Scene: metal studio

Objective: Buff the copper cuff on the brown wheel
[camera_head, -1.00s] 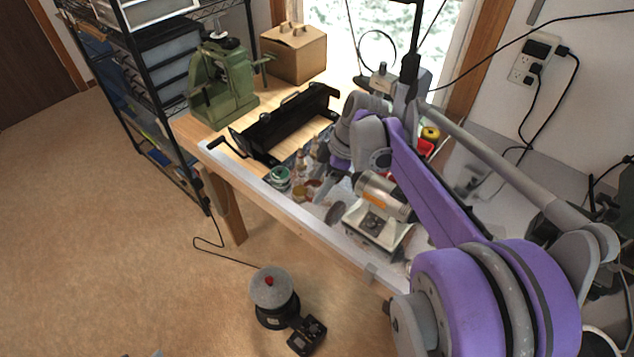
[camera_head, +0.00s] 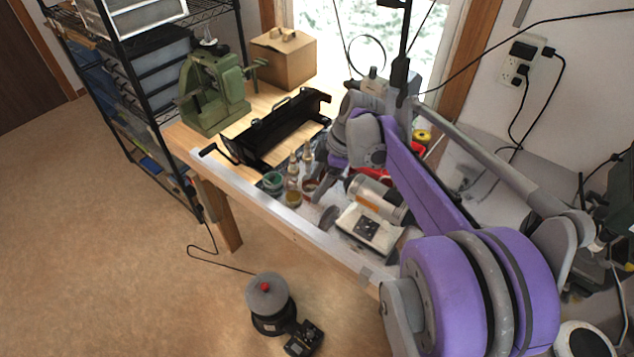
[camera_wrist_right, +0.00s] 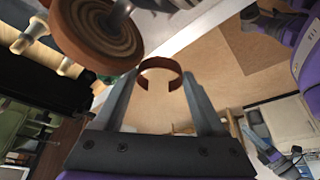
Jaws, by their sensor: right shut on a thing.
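The copper cuff (camera_wrist_right: 160,72) is an open C-shaped band, held between the fingertips of my right gripper (camera_wrist_right: 160,88) in the right wrist view. The brown wheel (camera_wrist_right: 102,36), with ringed layers on its face, is close by at upper left, with a small gap to the cuff in the picture. In the head view my right gripper (camera_head: 323,184) reaches down over the bench beside the polishing machine (camera_head: 368,225), near a dark disc-shaped wheel (camera_head: 328,217) on its left end. The cuff cannot be made out in the head view. My left gripper is not seen.
Small bottles (camera_head: 292,190) and a green-rimmed jar (camera_head: 272,182) stand left of the gripper. A black metal tool (camera_head: 275,130), a green press (camera_head: 213,92) and a cardboard box (camera_head: 284,60) are farther back. A tumbler (camera_head: 266,297) sits on the floor.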

